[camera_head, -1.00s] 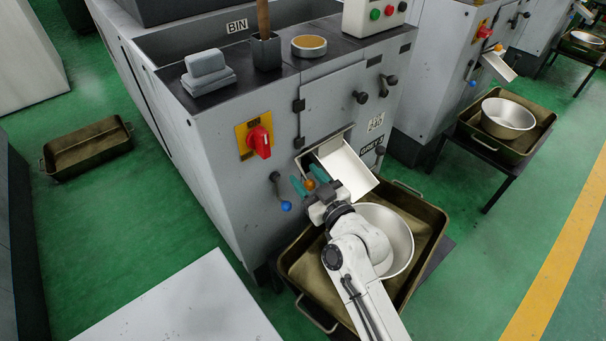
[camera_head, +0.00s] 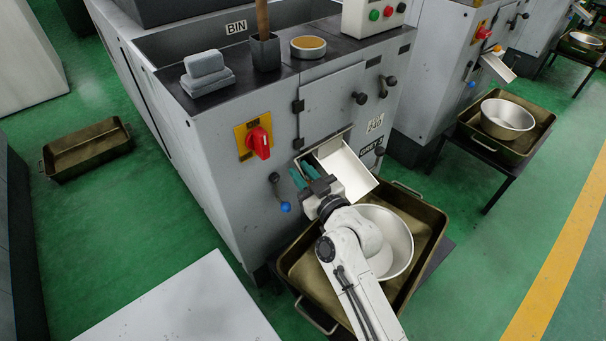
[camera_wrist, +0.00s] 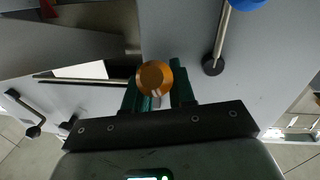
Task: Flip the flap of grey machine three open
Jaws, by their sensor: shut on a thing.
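The grey machine (camera_head: 225,125) fills the middle of the head view. A pale metal chute (camera_head: 345,170) slopes out of its front; I cannot clearly make out the flap at its mouth. My gripper (camera_head: 303,176), with green fingers, is at the chute's left edge. In the wrist view my gripper (camera_wrist: 158,92) is shut on an orange knob (camera_wrist: 154,77), which sits between the fingers on a short metal stem. The knob is hidden behind the gripper in the head view.
A lever with a blue ball (camera_head: 285,206) stands left of the gripper, below a red switch (camera_head: 260,142). A silver bowl (camera_head: 398,243) sits in an olive tray (camera_head: 437,232) under the chute. Black knobs (camera_head: 360,98) are on the panel above.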

